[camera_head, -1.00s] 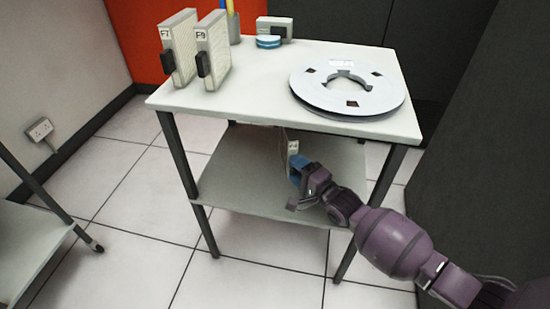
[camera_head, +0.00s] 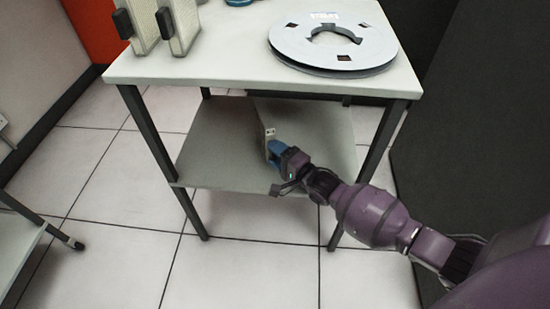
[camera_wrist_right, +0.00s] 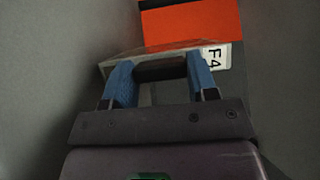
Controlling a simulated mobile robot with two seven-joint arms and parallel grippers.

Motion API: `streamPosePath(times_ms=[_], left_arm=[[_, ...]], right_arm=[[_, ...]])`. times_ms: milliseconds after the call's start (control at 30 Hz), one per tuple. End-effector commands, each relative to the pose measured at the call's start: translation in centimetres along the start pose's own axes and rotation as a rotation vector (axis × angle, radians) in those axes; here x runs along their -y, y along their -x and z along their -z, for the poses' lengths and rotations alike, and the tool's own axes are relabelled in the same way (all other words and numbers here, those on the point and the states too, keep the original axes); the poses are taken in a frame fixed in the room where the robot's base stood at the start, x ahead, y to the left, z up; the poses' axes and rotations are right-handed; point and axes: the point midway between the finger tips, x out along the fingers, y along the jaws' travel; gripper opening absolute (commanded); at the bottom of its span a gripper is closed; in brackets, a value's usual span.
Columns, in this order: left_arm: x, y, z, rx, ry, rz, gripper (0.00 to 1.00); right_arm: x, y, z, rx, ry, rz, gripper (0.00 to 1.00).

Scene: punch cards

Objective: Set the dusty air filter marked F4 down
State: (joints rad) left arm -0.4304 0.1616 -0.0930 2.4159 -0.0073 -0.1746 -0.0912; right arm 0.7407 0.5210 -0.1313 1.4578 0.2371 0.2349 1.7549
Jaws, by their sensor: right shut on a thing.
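The dusty air filter F4 (camera_head: 264,122) is a pale slab beneath the table top, over the lower shelf (camera_head: 215,165). My right gripper (camera_head: 274,151) is shut on its dark handle, with the blue fingers on either side of it. The wrist view shows the gripper (camera_wrist_right: 160,82) on the handle and the F4 label (camera_wrist_right: 212,57) on the filter's near edge, right of the handle. The filter looks upright; much of it is hidden behind its near edge. I cannot tell whether its bottom touches the shelf. My left gripper is out of view.
The table top (camera_head: 225,70) lies above the filter and limits height. Two similar filters and a grey reel (camera_head: 335,42) stand on it. Dark legs (camera_head: 160,150) bound the shelf at the sides. Shelf surface is free left and right of the filter.

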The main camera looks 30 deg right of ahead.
Motion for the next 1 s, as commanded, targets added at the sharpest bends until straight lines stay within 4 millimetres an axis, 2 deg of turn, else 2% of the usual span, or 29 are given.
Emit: streamPosePath(times_ms=[33,67,333,500,533,667,700,1000], left_arm=[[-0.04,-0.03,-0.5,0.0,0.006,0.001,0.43],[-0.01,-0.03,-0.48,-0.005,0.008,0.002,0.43],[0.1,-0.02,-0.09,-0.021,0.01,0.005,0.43],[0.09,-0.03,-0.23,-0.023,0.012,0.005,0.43],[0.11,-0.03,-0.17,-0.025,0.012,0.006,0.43],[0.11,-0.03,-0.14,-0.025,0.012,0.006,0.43],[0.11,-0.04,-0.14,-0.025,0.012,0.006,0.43],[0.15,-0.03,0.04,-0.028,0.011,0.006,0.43]], right_arm=[[-1.5,0.24,-0.08,-0.001,-0.004,-0.01,0.25],[-1.73,0.22,-0.08,0.0,-0.003,-0.009,0.25],[-1.39,0.01,-0.01,0.0,0.0,0.0,0.25],[-1.86,0.05,-0.03,0.001,0.0,-0.002,0.25],[-1.86,0.06,-0.03,0.0,-0.001,-0.003,0.56],[-1.77,0.05,-0.02,0.0,0.0,-0.002,0.76],[-1.78,0.05,-0.02,0.0,0.0,-0.002,0.78],[-1.47,0.03,0.0,0.0,0.0,-0.001,0.78]])
